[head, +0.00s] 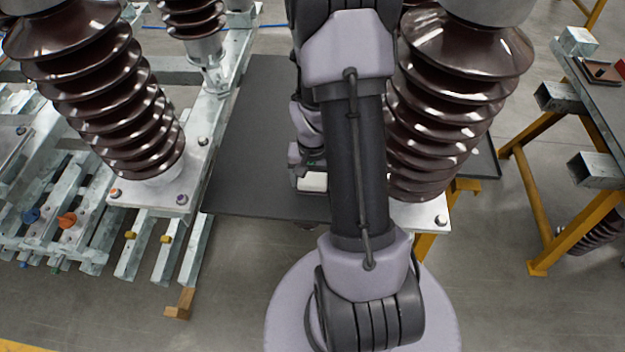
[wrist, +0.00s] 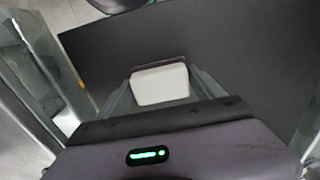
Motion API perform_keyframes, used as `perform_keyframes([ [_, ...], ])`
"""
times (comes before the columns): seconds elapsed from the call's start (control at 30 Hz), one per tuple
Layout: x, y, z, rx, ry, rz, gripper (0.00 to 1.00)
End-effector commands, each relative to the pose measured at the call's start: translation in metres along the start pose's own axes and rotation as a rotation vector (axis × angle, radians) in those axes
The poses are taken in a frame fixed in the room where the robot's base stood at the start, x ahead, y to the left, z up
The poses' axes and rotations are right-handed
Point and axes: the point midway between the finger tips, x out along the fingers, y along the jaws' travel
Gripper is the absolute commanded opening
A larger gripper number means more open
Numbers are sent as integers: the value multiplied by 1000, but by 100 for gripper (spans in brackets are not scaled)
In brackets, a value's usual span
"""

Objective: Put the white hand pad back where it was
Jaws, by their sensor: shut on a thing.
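The white hand pad (wrist: 160,84) is a small pale block with rounded corners. In the wrist view it sits between the two fingers of my gripper (wrist: 162,90), which is shut on it. A thin dark purplish edge shows along its far side. In the head view the pad (head: 312,182) shows as a pale patch beside my arm, over the dark grey board (head: 262,130). My gripper (head: 308,170) is partly hidden there behind my arm. I cannot tell whether the pad touches the board.
Brown ribbed insulators (head: 125,105) stand left of the board, and another (head: 455,90) stands close on the right. Galvanised rails (head: 185,245) lie at the left. A bench with yellow legs (head: 540,200) is at the far right. The board's left part is bare.

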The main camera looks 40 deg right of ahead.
Motion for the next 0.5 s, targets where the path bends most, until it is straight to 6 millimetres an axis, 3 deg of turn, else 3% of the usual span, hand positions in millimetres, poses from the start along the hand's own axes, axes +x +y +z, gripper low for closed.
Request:
perform_keyframes([
  [0.07, 4, 0, 0, 0, 0, 0, 39],
  [0.1, 4, 0, 0, 0, 0, 0, 78],
  [0.2, 3, 0, 0, 0, 0, 0, 98],
  [0.5, 1, 0, 0, 0, 0, 0, 98],
])
